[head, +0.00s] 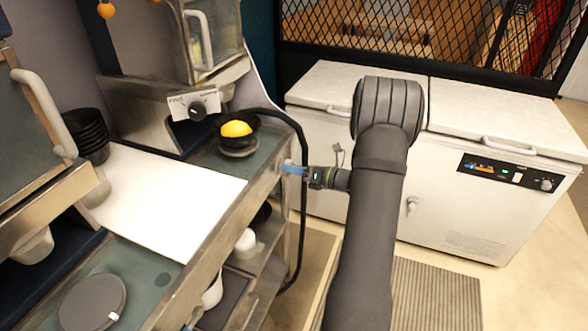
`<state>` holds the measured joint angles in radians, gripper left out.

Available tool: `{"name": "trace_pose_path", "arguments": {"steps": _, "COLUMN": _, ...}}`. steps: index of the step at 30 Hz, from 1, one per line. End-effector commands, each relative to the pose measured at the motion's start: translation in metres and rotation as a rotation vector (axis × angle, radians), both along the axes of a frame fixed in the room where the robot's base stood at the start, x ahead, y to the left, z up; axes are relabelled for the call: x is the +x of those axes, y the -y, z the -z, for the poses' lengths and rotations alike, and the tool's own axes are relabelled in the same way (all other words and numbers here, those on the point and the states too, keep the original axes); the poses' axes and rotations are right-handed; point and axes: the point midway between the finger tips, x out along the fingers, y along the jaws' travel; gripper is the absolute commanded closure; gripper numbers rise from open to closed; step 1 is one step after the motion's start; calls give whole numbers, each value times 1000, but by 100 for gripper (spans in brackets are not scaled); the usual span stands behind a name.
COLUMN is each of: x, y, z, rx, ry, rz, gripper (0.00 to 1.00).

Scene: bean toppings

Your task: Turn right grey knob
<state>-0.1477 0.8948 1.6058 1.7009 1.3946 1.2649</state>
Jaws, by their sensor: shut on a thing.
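My gripper (284,168) reaches left from my dark arm, with its blue fingertips at the right end of the steel counter's front edge. The fingers are shut on a small grey knob (287,162) on that edge. The knob is mostly hidden by the fingertips, so its turn angle cannot be read.
A black bowl with a yellow mound (236,129) stands on the counter just behind my gripper. A dispenser with a black dial (198,110) is behind it. A white board (160,190) covers the counter's middle. A black hose hangs beside the gripper. A white chest freezer (330,170) stands behind my arm.

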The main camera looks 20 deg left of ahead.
Motion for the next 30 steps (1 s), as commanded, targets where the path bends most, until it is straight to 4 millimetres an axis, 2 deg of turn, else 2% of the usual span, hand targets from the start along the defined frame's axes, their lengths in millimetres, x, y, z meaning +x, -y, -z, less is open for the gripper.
{"name": "trace_pose_path", "arguments": {"steps": 5, "x": 0, "y": 0, "z": -1, "rx": 2, "ry": 2, "rz": -1, "gripper": 73}}
{"name": "trace_pose_path", "arguments": {"steps": 6, "x": 0, "y": 0, "z": -1, "rx": 2, "ry": 2, "rz": -1, "gripper": 44}}
{"name": "trace_pose_path", "arguments": {"steps": 9, "x": 0, "y": 0, "z": -1, "rx": 1, "ry": 2, "rz": 0, "gripper": 29}}
{"name": "trace_pose_path", "arguments": {"steps": 20, "x": 0, "y": 5, "z": -1, "rx": 0, "ry": 2, "rz": 1, "gripper": 29}}
{"name": "trace_pose_path", "arguments": {"steps": 25, "x": -1, "y": 33, "z": -2, "rx": 1, "ry": 1, "rz": 4, "gripper": 29}}
{"name": "trace_pose_path", "arguments": {"steps": 30, "x": -3, "y": 74, "z": -5, "rx": 0, "ry": 2, "rz": 6, "gripper": 29}}
